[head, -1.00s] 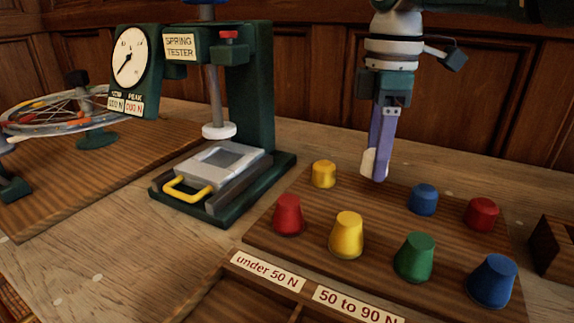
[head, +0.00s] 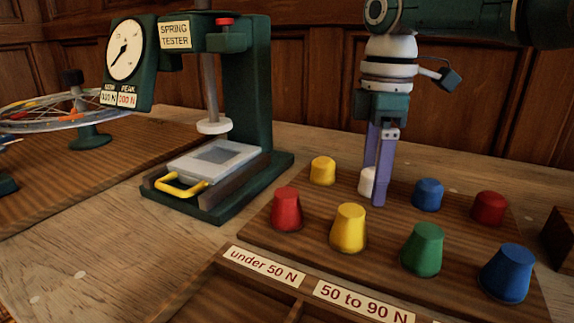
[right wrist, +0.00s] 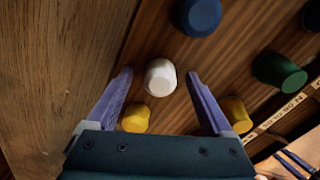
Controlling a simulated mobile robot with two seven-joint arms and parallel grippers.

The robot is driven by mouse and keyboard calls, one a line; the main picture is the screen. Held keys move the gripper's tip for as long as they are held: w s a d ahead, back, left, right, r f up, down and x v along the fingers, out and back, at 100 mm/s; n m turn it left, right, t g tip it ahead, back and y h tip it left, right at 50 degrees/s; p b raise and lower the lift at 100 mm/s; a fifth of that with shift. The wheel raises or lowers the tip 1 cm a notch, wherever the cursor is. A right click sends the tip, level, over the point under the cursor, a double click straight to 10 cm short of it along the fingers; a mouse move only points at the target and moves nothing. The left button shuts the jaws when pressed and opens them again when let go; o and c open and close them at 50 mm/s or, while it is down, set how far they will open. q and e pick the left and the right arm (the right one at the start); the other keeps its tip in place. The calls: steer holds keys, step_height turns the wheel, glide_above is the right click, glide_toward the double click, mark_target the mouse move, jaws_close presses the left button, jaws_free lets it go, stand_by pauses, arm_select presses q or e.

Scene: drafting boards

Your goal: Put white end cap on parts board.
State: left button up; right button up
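The white end cap (head: 367,182) stands on the wooden parts board (head: 300,226), in the back row between a small yellow cap (head: 323,171) and a small blue cap (head: 429,194). My right gripper (head: 375,188) points down over it and partly hides it in the head view. In the right wrist view the white cap (right wrist: 160,80) lies between the two spread purple fingertips, with a gap on each side. The right gripper is open and holds nothing. My left gripper is not in view.
Red (head: 286,210), yellow (head: 349,229), green (head: 422,250) and blue (head: 507,274) caps form the board's front row; a small red cap (head: 489,208) is back right. The spring tester (head: 248,110) stands left. A labelled tray (head: 205,290) lies in front.

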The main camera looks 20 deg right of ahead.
mark_target(374, 170)
steer(key=shift+r, duration=0.35)
step_height(374, 170, up, 12)
steer(key=p, duration=0.2)
steer(key=shift+f, duration=0.15)
